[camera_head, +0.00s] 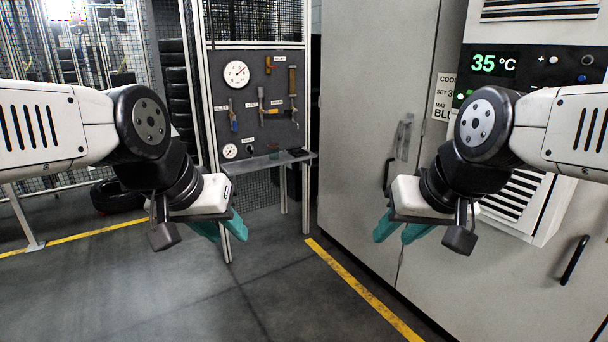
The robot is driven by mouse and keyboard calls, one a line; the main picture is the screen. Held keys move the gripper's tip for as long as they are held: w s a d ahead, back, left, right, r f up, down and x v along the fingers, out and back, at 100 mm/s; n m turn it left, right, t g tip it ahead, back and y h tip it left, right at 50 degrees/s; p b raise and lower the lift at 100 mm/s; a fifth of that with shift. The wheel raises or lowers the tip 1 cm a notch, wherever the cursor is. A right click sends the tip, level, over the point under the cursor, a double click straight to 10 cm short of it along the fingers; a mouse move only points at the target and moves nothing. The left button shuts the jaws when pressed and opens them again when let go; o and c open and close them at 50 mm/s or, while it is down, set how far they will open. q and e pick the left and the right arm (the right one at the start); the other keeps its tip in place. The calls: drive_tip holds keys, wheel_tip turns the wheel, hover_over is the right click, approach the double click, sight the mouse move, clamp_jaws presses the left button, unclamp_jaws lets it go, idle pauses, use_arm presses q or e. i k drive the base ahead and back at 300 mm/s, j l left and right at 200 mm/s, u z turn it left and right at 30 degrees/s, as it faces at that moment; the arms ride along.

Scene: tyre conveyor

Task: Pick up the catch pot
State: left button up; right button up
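A small see-through greenish pot (273,151), likely the catch pot, stands on the narrow grey shelf below the gauge panel, in the middle distance. It is small in the view, so its details are hard to tell. My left gripper (221,229) hangs in front of and below the shelf at its left, nearer to me, with its teal fingers apart and nothing between them. My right gripper (399,232) is well to the right of the shelf, in front of the grey cabinet, with its teal fingers apart and empty. Neither gripper touches the pot.
The shelf (250,165) stands on thin legs and holds a dark flat item (299,152) at right. The panel (285,75) behind carries gauges, valves and pipes. A grey cabinet (365,60) blocks the right. Tyres (117,197) lie at left. The floor ahead is clear.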

sight(272, 147)
drive_tip(key=i+u, duration=0.1)
drive_tip(key=i, duration=0.4)
drive_tip(key=i+l+u, duration=0.1)
drive_tip(key=i, duration=0.4)
drive_tip(key=i+l+u, duration=0.1)
drive_tip(key=i, duration=0.4)
drive_tip(key=i+l+u, duration=0.15)
drive_tip(key=i, duration=0.35)
drive_tip(key=i+l+u, duration=0.75)
drive_tip(key=i+l, duration=0.25)
drive_tip(key=i+l+u, duration=0.4)
drive_tip(key=l, duration=0.65)
